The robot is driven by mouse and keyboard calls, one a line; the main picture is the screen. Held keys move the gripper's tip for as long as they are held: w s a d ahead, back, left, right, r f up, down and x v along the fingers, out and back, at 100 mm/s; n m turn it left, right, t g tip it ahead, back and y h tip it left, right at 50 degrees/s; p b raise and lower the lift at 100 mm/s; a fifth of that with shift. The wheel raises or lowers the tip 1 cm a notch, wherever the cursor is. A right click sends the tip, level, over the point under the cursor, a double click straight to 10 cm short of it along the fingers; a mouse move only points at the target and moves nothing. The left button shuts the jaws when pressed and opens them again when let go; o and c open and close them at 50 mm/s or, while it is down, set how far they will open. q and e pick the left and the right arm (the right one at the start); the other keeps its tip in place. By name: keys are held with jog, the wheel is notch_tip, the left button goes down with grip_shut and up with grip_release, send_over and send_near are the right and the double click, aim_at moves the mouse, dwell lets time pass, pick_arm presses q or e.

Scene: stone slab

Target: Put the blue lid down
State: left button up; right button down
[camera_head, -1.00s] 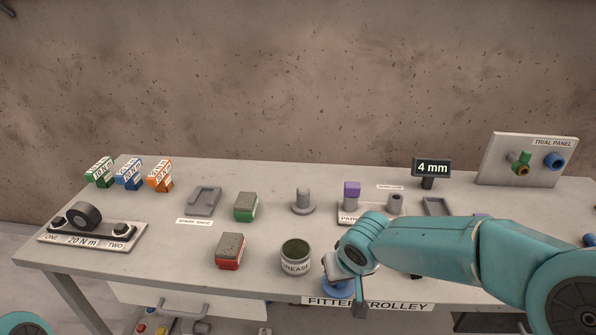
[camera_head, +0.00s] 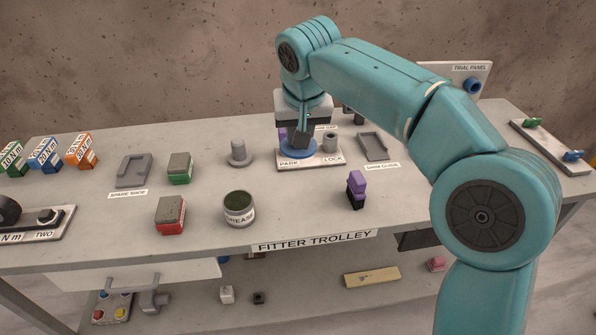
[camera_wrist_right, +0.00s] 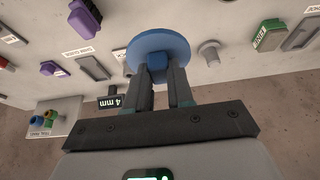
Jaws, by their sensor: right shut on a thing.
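The blue lid (camera_head: 290,149) is a round disc with a knob; in the right wrist view (camera_wrist_right: 150,48) its knob is between my right fingers. My right gripper (camera_head: 304,138) is shut on that knob and points down over the PARK / LOCK plate (camera_head: 310,164). The lid is over or on the left part of this plate; I cannot tell whether it touches. The wrist view shows the right gripper (camera_wrist_right: 159,80) fingers on both sides of the knob. The grease pot (camera_head: 239,211) stands open near the trolley's front edge. My left gripper is not in view.
A grey peg (camera_head: 238,154) stands left of the plate, and a grey post (camera_head: 330,142) is on its right part. A purple-black block (camera_head: 356,190) stands in front right. Green (camera_head: 180,169) and red (camera_head: 170,215) blocks are left.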

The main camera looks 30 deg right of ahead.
notch_tip(320, 180, down, 15)
jog(key=b, duration=0.2)
jog(key=shift+a+r+b, duration=0.1)
jog(key=shift+r+b, duration=0.05)
jog(key=shift+b, duration=0.15)
jog(key=shift+f+b, duration=0.3)
jog(key=shift+f, duration=2.1)
jog(key=shift+f, duration=0.15)
jog(key=c, duration=1)
grip_release()
